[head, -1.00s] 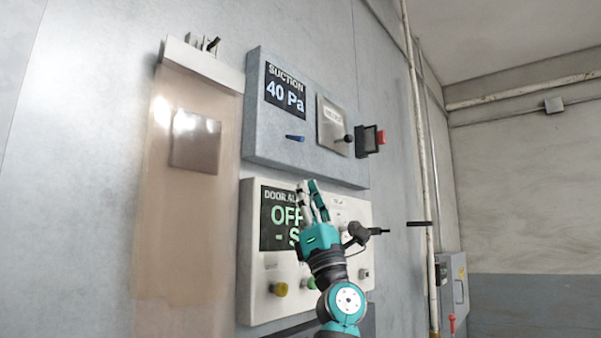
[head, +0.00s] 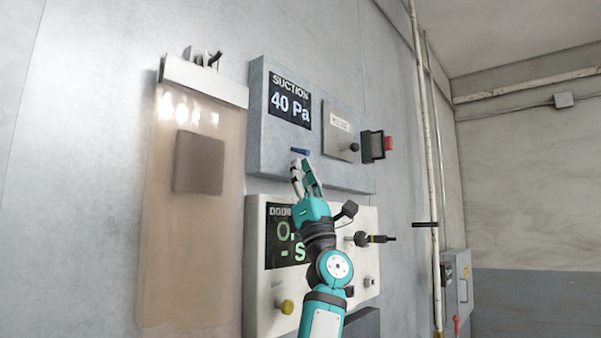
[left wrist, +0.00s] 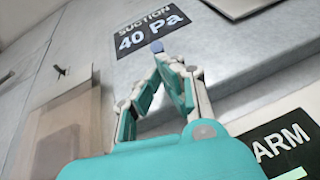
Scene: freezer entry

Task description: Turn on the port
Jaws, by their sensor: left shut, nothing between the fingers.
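The grey suction box (head: 262,165) is on the wall, with a display (head: 290,102) reading SUCTION 40 Pa. A small blue lever (head: 300,151) sticks out of its face below the display. My left gripper (head: 300,163) is shut and empty, its fingertips just below the blue lever. In the left wrist view the blue lever's end (left wrist: 157,46) shows just beyond the fingertips (left wrist: 160,60). I cannot tell whether they touch. My right gripper is not in view.
A cream door alarm box (head: 258,290) is below, with a yellow knob (head: 287,307); my arm partly covers its display. A black knob (head: 354,147) and a red-ended switch (head: 375,146) are at right. A translucent strip (head: 190,250) hangs at left.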

